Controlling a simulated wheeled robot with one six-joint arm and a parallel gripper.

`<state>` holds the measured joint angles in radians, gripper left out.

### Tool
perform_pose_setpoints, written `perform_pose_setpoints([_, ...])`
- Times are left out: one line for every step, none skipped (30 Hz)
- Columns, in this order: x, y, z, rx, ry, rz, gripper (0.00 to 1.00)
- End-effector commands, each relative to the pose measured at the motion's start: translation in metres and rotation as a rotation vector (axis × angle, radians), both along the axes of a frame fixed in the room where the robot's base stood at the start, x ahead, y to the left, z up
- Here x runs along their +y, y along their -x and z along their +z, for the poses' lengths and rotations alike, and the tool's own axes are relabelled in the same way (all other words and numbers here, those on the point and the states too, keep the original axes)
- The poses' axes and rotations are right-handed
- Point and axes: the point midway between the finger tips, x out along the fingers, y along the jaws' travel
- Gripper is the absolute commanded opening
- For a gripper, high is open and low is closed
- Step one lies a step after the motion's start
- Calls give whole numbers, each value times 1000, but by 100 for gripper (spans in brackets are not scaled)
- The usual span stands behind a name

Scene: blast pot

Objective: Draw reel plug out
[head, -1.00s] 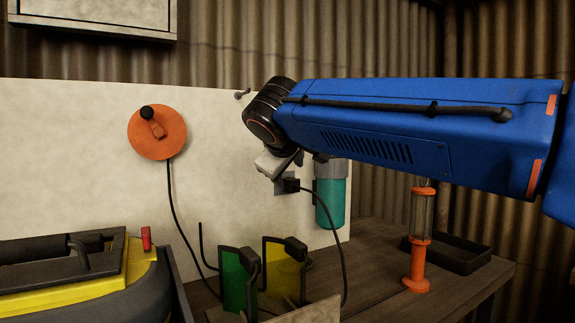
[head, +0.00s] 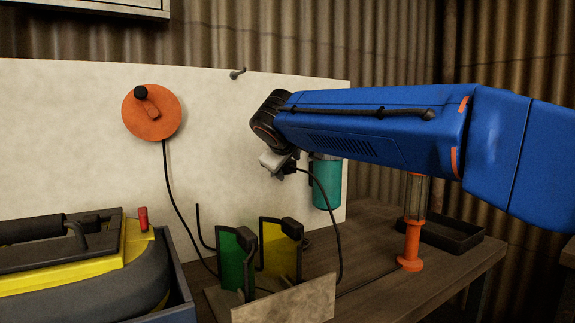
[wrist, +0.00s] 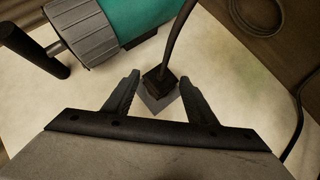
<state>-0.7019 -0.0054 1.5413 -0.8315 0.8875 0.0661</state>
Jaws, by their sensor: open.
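The black plug (wrist: 160,78) sits at a grey socket plate (wrist: 160,104) on the pale board, its cable rising away in the wrist view. In the head view the plug (head: 290,168) is small and partly hidden by my gripper (head: 278,164). In the wrist view my gripper (wrist: 160,82) is open, with one finger on each side of the plug and visible gaps between. I cannot tell how deep the plug lies between the fingers. An orange reel disc (head: 152,118) with a black knob is on the board at left, a black cable hanging from it.
A teal cylinder (head: 326,184) with a grey cap (wrist: 80,30) is close beside the plug. Green (head: 237,258) and yellow (head: 280,248) panels stand below on the bench. An orange lamp (head: 411,243) and a black tray (head: 445,241) are at right.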

Motion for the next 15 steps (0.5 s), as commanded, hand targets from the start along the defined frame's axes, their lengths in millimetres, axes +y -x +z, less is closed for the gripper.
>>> perform_pose_setpoints([0,0,0,0,0,0,49])
perform_pose_setpoints([0,0,0,0,0,0,42])
perform_pose_setpoints([0,0,0,0,0,0,32])
perform_pose_setpoints([0,0,0,0,0,0,25])
perform_pose_setpoints([0,0,0,0,0,0,18])
perform_pose_setpoints([0,0,0,0,0,0,8])
perform_pose_setpoints([0,0,0,0,0,0,7])
perform_pose_setpoints([0,0,0,0,0,0,7])
perform_pose_setpoints([0,0,0,0,0,0,19])
perform_pose_setpoints([0,0,0,0,0,0,12])
perform_pose_setpoints([0,0,0,0,0,0,5])
perform_pose_setpoints([0,0,0,0,0,0,2])
perform_pose_setpoints([0,0,0,0,0,0,2])
perform_pose_setpoints([0,0,0,0,0,0,2])
perform_pose_setpoints([0,0,0,0,0,0,2])
